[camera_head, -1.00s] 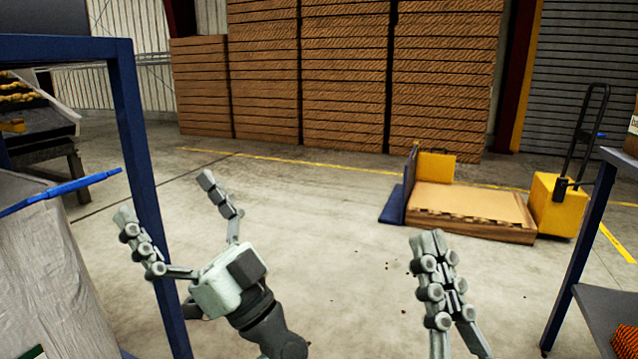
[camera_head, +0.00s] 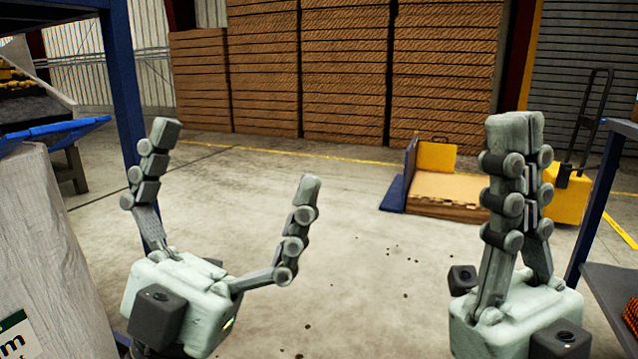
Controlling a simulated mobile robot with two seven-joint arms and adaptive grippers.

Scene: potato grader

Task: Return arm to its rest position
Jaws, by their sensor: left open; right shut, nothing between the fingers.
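My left gripper (camera_head: 237,157) is at the lower left of the head view, pointing up. Its two fingers are spread wide apart with nothing between them. My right gripper (camera_head: 514,122) is at the lower right, upright, with its fingers pressed together and nothing held. Both grippers are in open air and touch no object that I can see. The arm links behind them are mostly below the picture.
A blue frame post (camera_head: 128,110) and a pale sack (camera_head: 45,230) stand close at the left. A blue post (camera_head: 598,205) and grey shelf (camera_head: 612,295) stand at the right. A pallet (camera_head: 452,192) and yellow pallet truck (camera_head: 568,200) are farther back. The middle floor is clear.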

